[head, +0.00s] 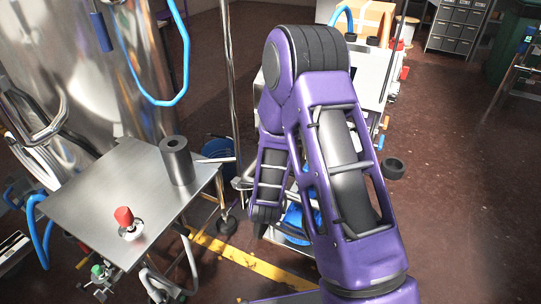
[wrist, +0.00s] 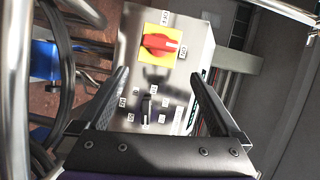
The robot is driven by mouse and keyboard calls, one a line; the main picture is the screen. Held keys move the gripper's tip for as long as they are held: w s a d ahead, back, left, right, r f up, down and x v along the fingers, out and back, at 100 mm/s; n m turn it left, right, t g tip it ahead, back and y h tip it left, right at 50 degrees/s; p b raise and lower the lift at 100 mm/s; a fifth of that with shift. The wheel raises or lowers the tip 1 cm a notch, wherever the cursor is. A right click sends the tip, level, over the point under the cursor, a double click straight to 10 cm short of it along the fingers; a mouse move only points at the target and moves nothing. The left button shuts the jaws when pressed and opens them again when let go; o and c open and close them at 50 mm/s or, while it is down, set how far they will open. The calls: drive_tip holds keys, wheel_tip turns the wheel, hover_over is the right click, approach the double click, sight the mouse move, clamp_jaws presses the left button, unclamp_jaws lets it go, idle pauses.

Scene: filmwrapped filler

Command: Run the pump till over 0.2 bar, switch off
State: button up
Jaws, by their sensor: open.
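In the wrist view a pale control box (wrist: 196,45) lies ahead of my gripper (wrist: 159,73). It carries a red rotary switch (wrist: 160,44) on a yellow plate, with small labels beside it. Below that is a black selector knob (wrist: 146,106) with several small labels around it, too small to read surely. My gripper is open and empty, one finger on each side of the knob in the picture; no contact shows. In the head view my arm hides the gripper and the box. I make out no pump and no readable pressure value.
A steel table (head: 110,200) at left bears a grey cylinder (head: 177,160) and a red-capped fitting (head: 128,222). A large steel tank (head: 80,60) stands behind. Hoses hang around it. Dark cables (wrist: 62,80) run left of the gripper. Floor at right is largely clear.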

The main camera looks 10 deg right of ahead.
drive_tip(key=v, duration=0.4)
